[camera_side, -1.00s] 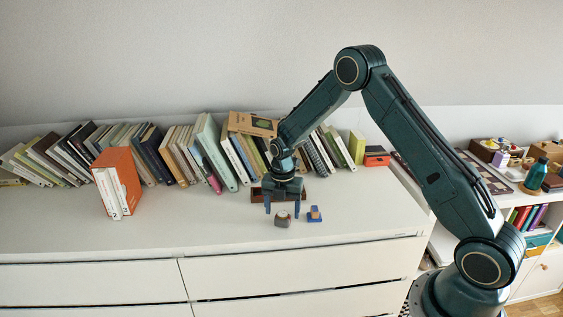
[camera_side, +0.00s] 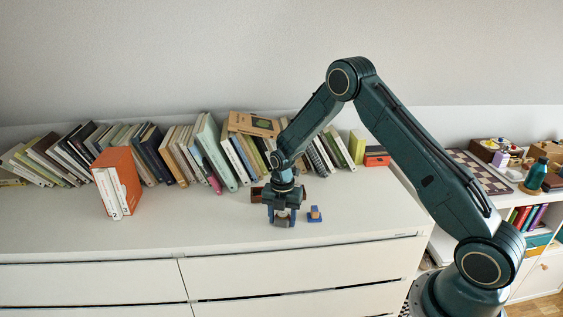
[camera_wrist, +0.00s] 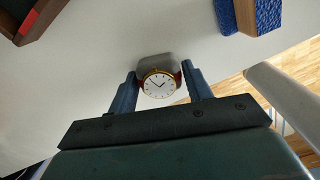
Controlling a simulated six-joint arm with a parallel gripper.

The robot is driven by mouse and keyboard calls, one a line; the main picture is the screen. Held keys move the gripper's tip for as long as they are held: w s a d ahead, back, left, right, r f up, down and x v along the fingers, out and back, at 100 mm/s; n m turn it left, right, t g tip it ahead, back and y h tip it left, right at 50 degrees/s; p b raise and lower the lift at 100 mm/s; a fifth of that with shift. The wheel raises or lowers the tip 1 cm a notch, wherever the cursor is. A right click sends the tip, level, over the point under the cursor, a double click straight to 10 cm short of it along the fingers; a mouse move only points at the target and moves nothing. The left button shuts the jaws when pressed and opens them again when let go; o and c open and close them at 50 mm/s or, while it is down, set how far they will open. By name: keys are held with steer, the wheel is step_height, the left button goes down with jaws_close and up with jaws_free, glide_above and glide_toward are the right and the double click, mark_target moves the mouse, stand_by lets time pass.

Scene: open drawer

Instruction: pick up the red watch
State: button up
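The red watch (camera_wrist: 159,84) has a white round dial, a gold rim and a dark red strap, and sits around a grey cushion (camera_wrist: 155,62). In the side view the watch is small and mostly hidden between the fingers. My gripper (camera_side: 282,221) points down over it on the white dresser top. In the wrist view my gripper (camera_wrist: 160,80) has one blue finger on each side of the watch, both seeming to touch its sides. It looks shut on the watch, which still appears to be at the surface.
A small blue block with a brown part (camera_side: 314,214) lies just right of my gripper; it also shows in the wrist view (camera_wrist: 245,14). A brown tray (camera_side: 257,195) is just behind. A book row lines the wall, and an orange box file (camera_side: 127,180) stands left. The front left dresser top is clear.

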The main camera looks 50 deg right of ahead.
mark_target(282, 215)
steer(key=c, duration=0.6)
steer(key=shift+r, duration=0.15)
step_height(282, 215, up, 20)
steer(key=shift+f, duration=0.1)
steer(key=shift+f, duration=0.1)
stand_by(0.9)
